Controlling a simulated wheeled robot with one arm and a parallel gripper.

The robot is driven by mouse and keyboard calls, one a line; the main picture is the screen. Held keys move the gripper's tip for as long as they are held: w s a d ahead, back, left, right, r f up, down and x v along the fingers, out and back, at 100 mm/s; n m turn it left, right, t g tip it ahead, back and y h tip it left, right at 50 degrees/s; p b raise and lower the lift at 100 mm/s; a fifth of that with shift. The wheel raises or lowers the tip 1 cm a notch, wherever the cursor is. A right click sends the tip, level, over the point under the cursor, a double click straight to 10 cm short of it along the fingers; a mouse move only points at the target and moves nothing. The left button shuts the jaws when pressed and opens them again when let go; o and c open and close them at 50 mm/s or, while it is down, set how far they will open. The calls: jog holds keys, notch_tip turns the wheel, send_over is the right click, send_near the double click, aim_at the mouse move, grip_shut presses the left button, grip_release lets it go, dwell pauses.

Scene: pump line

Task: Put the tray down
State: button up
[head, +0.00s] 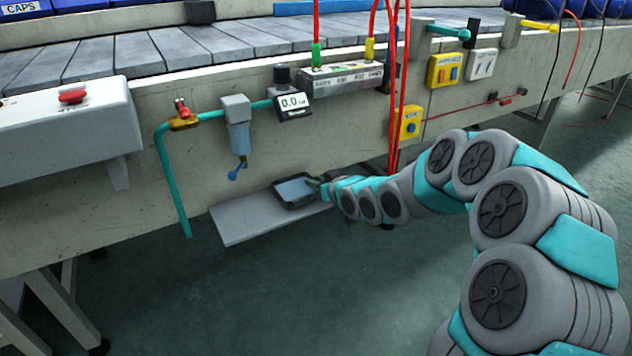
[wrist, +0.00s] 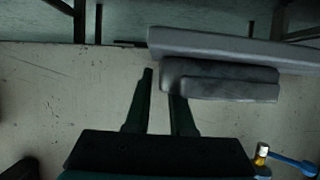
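The tray (head: 295,190) is small and dark, with a black rim and a blue-grey inside. It lies over the right part of a light grey shelf (head: 245,223) under the conveyor and looks flat on it. My gripper (head: 317,186) is at its right edge. In the wrist view the tray (wrist: 225,83) is close against the shelf (wrist: 240,47). My gripper (wrist: 161,84) shows two dark fingers apart, with a gap between the left finger and the tray. The right fingertip is hidden behind the tray's end, so contact there is unclear.
Above the shelf, a blue filter (head: 239,138), a teal pipe (head: 172,185) and a gauge (head: 293,104) are on the conveyor's side. Red cables (head: 396,120) hang close to my arm. The floor below the shelf (head: 220,310) is clear.

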jog(key=shift+o, duration=0.8)
jog(key=shift+r, duration=0.2)
jog(key=p+v, duration=0.1)
jog(key=v, duration=1.1)
jog(key=shift+d+f, duration=0.1)
jog(key=shift+f, duration=0.05)
jog(key=s+d+f+m+g+h, duration=0.1)
jog(key=s+d+m+g+h, duration=0.15)
jog(key=s+d, duration=0.45)
jog(key=s+d+f+m+g+h, duration=0.1)
jog(key=s+d+f+g+h, duration=0.15)
jog(key=s, duration=0.85)
jog(key=s+d+f+m+g+h, duration=0.1)
jog(key=s+d+g+h, duration=0.3)
jog(key=s, duration=0.6)
jog(key=s+r+m+g+y, duration=0.1)
jog(key=s+g, duration=0.3)
jog(key=s, duration=1.1)
jog(key=shift+d+r+m+y, duration=0.25)
jog(key=shift+r+m+y, duration=0.05)
jog(key=shift+r+m, duration=0.3)
